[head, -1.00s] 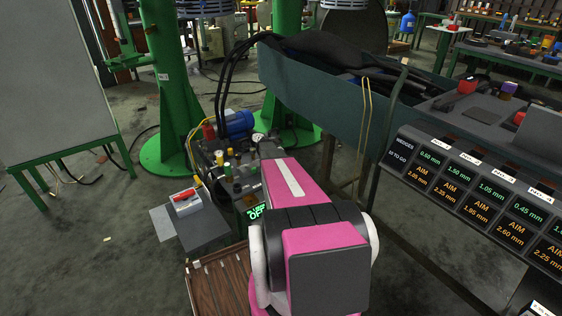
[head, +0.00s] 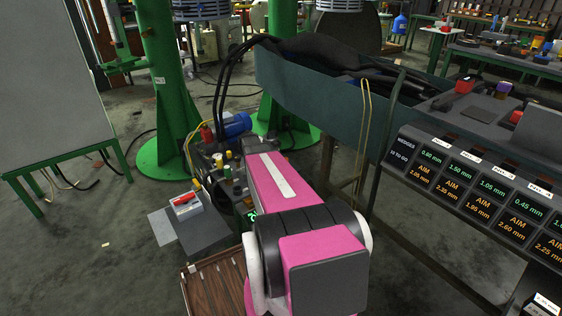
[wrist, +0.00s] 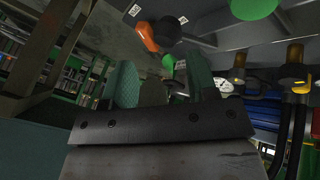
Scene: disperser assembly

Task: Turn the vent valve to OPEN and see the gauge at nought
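In the wrist view the fingers of my gripper (wrist: 161,80) stand apart with grey-green pads, nothing visibly clamped between them. Beyond them are an orange lever-like part (wrist: 147,38) beside a dark round knob (wrist: 167,28), and a green knob (wrist: 253,8). I cannot tell which is the vent valve. A pale round face (wrist: 225,85), perhaps the gauge, is partly hidden by the right finger; no reading is legible.
Brass-coloured fittings with dark hoses (wrist: 294,75) stand close on the right in the wrist view. In the head view, a blue motor (head: 237,124), green columns (head: 165,90) and a long dark trough (head: 310,95) surround the unit. A red-and-white box (head: 185,204) lies left.

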